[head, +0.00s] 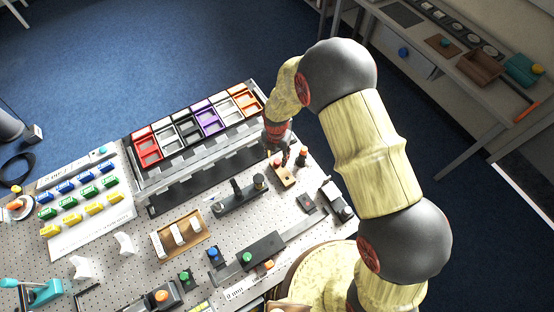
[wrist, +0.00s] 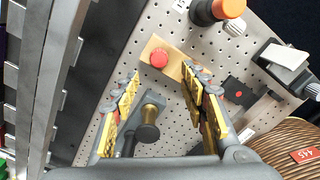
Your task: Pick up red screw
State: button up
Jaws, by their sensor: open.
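The red screw (wrist: 159,57) shows as a round red head on a small tan wooden block (wrist: 178,66) in the wrist view. The block also shows in the head view (head: 288,181), just below my gripper. My gripper (wrist: 162,74) is open and empty, its two fingers spread to the left and right. The screw head lies just beyond the fingertips, between their lines and nearer the left finger; I cannot tell the exact height gap. Any shaft of the screw is hidden.
An orange-topped black cylinder (wrist: 222,10) stands beyond the block. A black fixture with a round knob (wrist: 148,130) sits below the fingers. A grey rail (wrist: 50,80) runs along the left.

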aim_at(277, 161)
jog(key=shift+w+d+f+p, duration=0.1)
jog(key=shift+w+f+p, duration=0.2)
jog(key=shift+f, duration=0.75)
jog(key=shift+w+f+p, duration=0.2)
jog(key=shift+f+p, duration=0.05)
jog(key=shift+f, duration=0.75)
jog(key=shift+w+d+f+p, duration=0.1)
jog(key=shift+w+f+p, duration=0.2)
jog(key=shift+f, duration=0.75)
jog(key=shift+s, duration=0.15)
jog(key=shift+c, duration=0.3)
jog(key=shift+c, duration=0.5)
jog(key=c, duration=0.8)
jog(key=shift+c, duration=0.4)
jog(key=shift+a+r, duration=0.1)
jog(key=shift+r, duration=0.1)
